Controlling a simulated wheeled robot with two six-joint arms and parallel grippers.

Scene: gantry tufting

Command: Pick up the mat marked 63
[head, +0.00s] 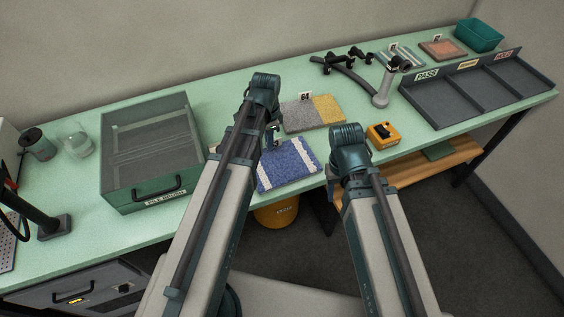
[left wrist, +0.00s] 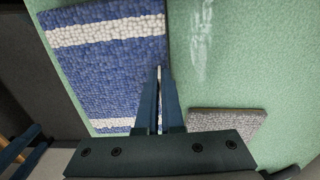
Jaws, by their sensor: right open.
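A blue mat with white stripes (head: 288,165) lies flat at the bench's front edge; it also shows in the left wrist view (left wrist: 110,75). No number on it is readable. My left gripper (head: 272,140) is low at the mat's far side; in the left wrist view its narrow, close-set fingers (left wrist: 158,98) are over the mat's edge, with a thin pale strip between or beyond them. Whether they grip anything is unclear. My right gripper (head: 337,172) is at the bench front, right of the mat, open, its fingers mostly hidden by its wrist.
A grey and yellow mat (head: 312,113) tagged 64 lies behind the blue one. A file-brush drawer box (head: 150,150) stands left, an orange device (head: 382,135) right. A divided tray (head: 475,90), a reddish mat (head: 442,50) and a teal bin (head: 479,36) are far right.

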